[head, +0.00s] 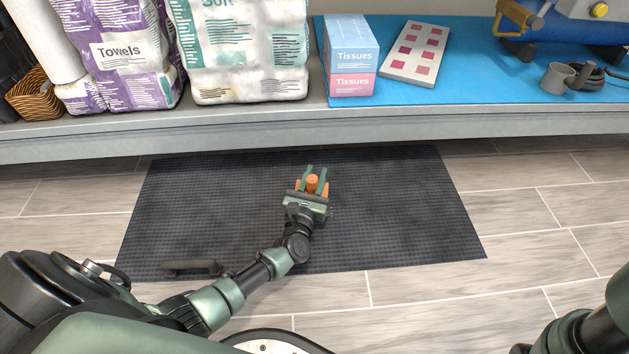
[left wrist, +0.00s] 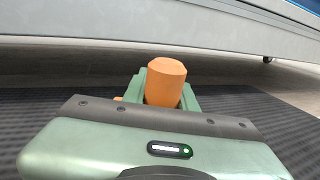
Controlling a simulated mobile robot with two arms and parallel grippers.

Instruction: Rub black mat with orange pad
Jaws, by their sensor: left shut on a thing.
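The black mat (head: 400,205) lies flat on the floor in front of the rack, in the middle of the head view. It also shows in the left wrist view (left wrist: 262,115). My left gripper (head: 313,176) is over the middle of the mat, shut on the orange pad (head: 313,184). The pad's orange knob (left wrist: 166,82) stands up between the green fingers in the left wrist view. The pad's underside is hidden, so I cannot tell whether it touches the mat. Part of my right arm shows at the lower right, but its gripper is out of view.
The rack's grey lower shelf (head: 420,127) runs along the mat's far side. It holds towel packs (head: 118,45), tissue boxes (head: 350,58), a white box with pink squares (head: 414,52) and a grey cup (head: 557,78). The tiled floor (head: 530,225) right of the mat is clear.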

